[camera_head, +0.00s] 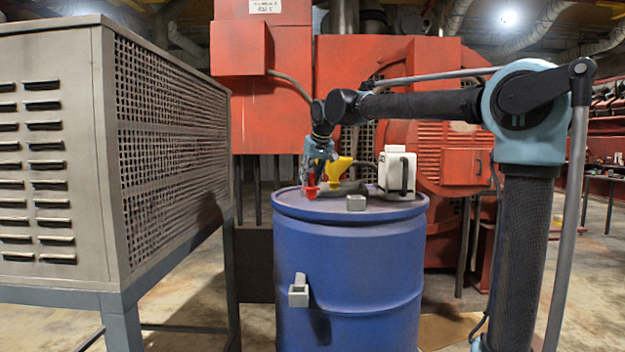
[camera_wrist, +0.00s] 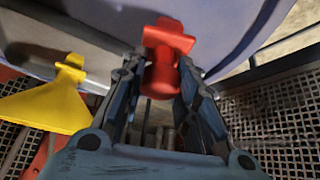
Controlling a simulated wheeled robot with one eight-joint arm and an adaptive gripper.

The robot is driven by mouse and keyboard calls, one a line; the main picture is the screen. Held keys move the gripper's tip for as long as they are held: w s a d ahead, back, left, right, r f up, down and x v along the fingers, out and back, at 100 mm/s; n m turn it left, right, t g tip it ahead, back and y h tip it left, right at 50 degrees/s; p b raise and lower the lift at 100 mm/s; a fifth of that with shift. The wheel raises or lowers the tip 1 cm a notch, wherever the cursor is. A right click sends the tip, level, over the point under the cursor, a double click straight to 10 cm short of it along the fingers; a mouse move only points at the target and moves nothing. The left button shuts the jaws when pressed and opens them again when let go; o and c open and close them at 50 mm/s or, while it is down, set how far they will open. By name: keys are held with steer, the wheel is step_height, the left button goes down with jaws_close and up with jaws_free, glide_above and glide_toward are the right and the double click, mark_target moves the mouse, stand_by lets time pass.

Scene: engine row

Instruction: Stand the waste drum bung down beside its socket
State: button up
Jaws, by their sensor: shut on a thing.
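The red bung (camera_wrist: 166,62) is between the two fingers of my gripper (camera_wrist: 160,76) in the wrist view, its crossbar end pointing away from the palm. In the head view my gripper (camera_head: 315,168) reaches down over the left part of the blue drum's (camera_head: 345,265) top, with the red bung (camera_head: 309,190) below it. I cannot tell whether the bung touches the lid.
A yellow funnel-like piece (camera_head: 338,168) stands close to my gripper and also shows in the wrist view (camera_wrist: 45,103). A white canister (camera_head: 398,172) stands at the lid's back right. A grey bracket (camera_head: 298,291) juts from the drum's front. A grey vented cabinet (camera_head: 150,150) stands left.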

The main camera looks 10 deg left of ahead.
steer(key=shift+f, duration=0.5)
steer(key=o, duration=1.1)
steer(key=shift+o, duration=0.2)
steer(key=v, duration=1.1)
steer(key=shift+d+r, duration=0.25)
steer(key=shift+r, duration=0.15)
steer(key=shift+s, duration=0.1)
